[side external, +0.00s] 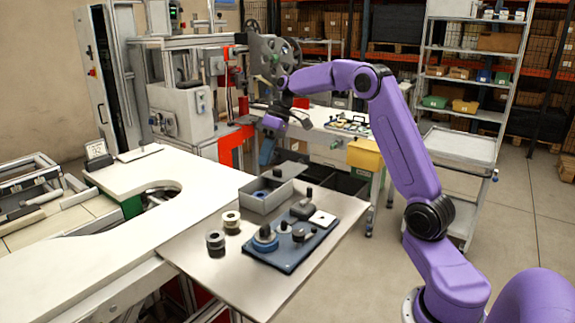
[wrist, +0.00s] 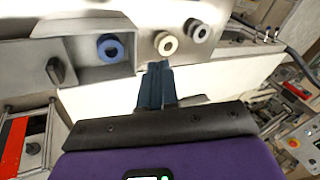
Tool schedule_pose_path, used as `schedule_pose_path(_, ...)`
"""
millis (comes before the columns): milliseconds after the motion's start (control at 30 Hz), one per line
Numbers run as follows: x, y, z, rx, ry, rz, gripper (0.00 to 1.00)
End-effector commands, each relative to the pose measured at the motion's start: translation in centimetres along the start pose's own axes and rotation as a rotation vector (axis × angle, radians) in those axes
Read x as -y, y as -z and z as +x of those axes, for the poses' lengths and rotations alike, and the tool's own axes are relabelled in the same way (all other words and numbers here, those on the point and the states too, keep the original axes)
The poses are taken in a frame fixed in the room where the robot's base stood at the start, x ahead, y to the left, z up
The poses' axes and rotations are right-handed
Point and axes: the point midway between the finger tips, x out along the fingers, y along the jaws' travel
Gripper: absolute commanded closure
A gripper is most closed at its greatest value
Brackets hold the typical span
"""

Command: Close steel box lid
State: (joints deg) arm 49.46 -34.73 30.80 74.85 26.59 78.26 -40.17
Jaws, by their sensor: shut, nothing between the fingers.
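The steel box (side external: 268,203) stands on the metal table, its open part facing up. It also shows at upper left in the wrist view (wrist: 108,73). A blue ring (wrist: 110,47) lies inside it. The grey lid (side external: 291,169) with a dark knob (wrist: 56,70) sits to one side, leaving part of the box uncovered; I cannot tell how far it overlaps the box. My gripper (side external: 265,161) is above the box near its far side, fingers pointing down. In the wrist view its blue fingers (wrist: 155,70) are shut and empty, apart from lid and knob.
A cream reel (side external: 231,221) and a grey reel (side external: 215,242) stand on the table (side external: 205,268) left of the box. A blue board (side external: 288,258) with several dark parts lies in front of it. A white worktop (side external: 150,175) adjoins at left.

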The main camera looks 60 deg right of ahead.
Motion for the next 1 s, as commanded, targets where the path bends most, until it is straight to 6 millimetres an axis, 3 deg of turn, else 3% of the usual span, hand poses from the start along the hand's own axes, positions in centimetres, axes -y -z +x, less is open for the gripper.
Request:
schedule_pose_path(33, -3.0, -0.1, -1.1, -0.036, 0.004, 0.031, 1.00)
schedule_pose_path(200, -11.5, -1.9, -4.8, -0.160, 0.016, 0.088, 1.00)
schedule_pose_path(400, -18.3, -5.4, -8.1, -0.273, 0.006, 0.122, 1.00)
schedule_pose_path(500, -19.9, -6.6, -9.0, -0.301, 0.000, 0.127, 1.00)
schedule_pose_path(667, -20.5, -6.9, -9.0, -0.316, -0.002, 0.128, 1.00)
schedule_pose_path(1000, -20.6, -5.4, -3.9, -0.311, 0.000, 0.129, 1.00)
